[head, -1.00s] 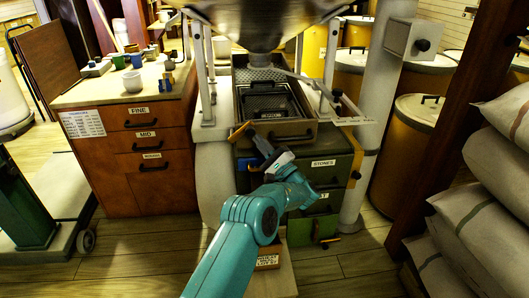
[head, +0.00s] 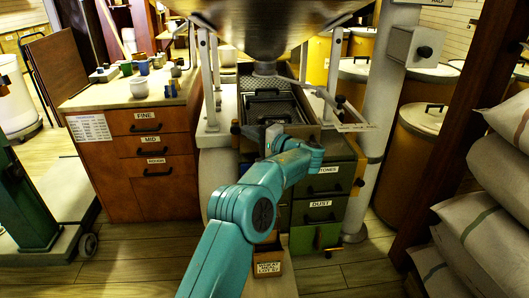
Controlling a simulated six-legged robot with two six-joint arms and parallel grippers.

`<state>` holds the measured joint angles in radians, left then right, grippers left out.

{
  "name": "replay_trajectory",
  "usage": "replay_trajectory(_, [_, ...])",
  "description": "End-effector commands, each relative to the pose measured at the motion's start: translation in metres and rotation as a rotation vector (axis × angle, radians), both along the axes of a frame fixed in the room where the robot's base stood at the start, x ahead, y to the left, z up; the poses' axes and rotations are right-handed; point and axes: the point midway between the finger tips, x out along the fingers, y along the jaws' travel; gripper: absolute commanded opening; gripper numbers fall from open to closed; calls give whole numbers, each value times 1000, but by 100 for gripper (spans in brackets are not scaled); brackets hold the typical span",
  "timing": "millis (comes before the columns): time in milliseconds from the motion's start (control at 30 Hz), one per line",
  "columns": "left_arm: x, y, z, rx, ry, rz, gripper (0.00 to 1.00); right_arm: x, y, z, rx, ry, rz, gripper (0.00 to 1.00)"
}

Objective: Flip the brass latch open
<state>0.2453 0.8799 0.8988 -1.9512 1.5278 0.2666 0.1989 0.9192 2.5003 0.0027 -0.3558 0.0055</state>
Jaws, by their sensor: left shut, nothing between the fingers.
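My left arm reaches up from the bottom of the head view to the front of the mill's metal tray (head: 302,132). My left gripper (head: 271,136) is at that front edge, shut and empty. It points away from me, and my wrist hides much of it and part of the tray front. I cannot make out the brass latch for certain. A small brass-coloured piece (head: 360,182) shows at the right edge of the green drawer cabinet (head: 345,172), but I cannot tell if it is the latch. My right gripper is not in view.
A metal hopper (head: 270,30) hangs above the tray between white posts. An orange drawer chest (head: 120,190) with cups on top stands left. A white column (head: 388,110), barrels (head: 418,135) and stacked sacks (head: 490,190) stand right. A small labelled box (head: 268,270) is on the floor.

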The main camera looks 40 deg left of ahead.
Motion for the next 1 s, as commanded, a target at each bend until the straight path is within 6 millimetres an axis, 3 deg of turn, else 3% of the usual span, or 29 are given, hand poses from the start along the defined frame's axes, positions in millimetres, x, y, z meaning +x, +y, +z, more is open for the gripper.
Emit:
replay_trajectory(333, [-9, 5, 6, -84, -106, 1, 0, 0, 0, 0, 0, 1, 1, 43])
replay_trajectory(1000, [-11, 7, 6, -98, -123, 2, 0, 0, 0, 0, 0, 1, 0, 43])
